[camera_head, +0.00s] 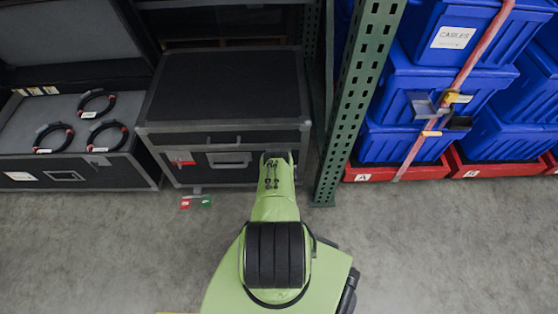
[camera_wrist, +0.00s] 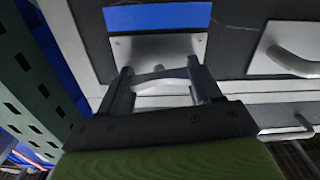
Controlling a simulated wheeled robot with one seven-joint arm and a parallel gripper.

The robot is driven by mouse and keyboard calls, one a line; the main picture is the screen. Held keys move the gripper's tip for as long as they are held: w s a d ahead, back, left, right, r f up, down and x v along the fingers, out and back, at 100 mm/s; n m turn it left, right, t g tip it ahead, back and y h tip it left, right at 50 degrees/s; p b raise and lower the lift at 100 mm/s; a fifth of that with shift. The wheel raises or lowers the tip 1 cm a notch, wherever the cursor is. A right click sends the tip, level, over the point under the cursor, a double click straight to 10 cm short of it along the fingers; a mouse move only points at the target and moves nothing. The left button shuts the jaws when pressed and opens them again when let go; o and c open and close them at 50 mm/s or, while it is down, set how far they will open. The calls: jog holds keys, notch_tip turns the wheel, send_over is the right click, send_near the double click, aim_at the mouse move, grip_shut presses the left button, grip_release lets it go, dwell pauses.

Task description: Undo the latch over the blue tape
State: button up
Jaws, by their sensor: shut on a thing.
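A black case (camera_head: 222,88) with grey metal edges stands on the floor in the head view. In the wrist view, a strip of blue tape (camera_wrist: 158,16) lies on the dark case surface, directly beside a silver latch plate (camera_wrist: 150,46). A pale curved latch lever (camera_wrist: 163,74) sits at that plate. My gripper (camera_wrist: 162,86) has one finger on each side of the lever and is shut on it. In the head view my gripper (camera_head: 278,157) is at the case's front right corner and hides this latch and its tape.
A latch with red tape (camera_head: 183,160) and a front handle (camera_head: 229,160) are left of my gripper. A green rack post (camera_head: 352,110) stands close on the right. An open case (camera_head: 62,165) with cable coils is at left, strapped blue totes (camera_head: 385,95) at right.

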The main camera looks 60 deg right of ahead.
jog(key=n, duration=0.8)
jog(key=shift+w, duration=0.1)
jog(key=n, duration=0.4)
jog(key=shift+n, duration=0.3)
jog(key=shift+w+a+f+n, duration=0.1)
jog(key=shift+n, duration=1.7)
jog(key=o, duration=1.1)
jog(key=shift+c, duration=0.2)
jog(key=shift+f, duration=0.1)
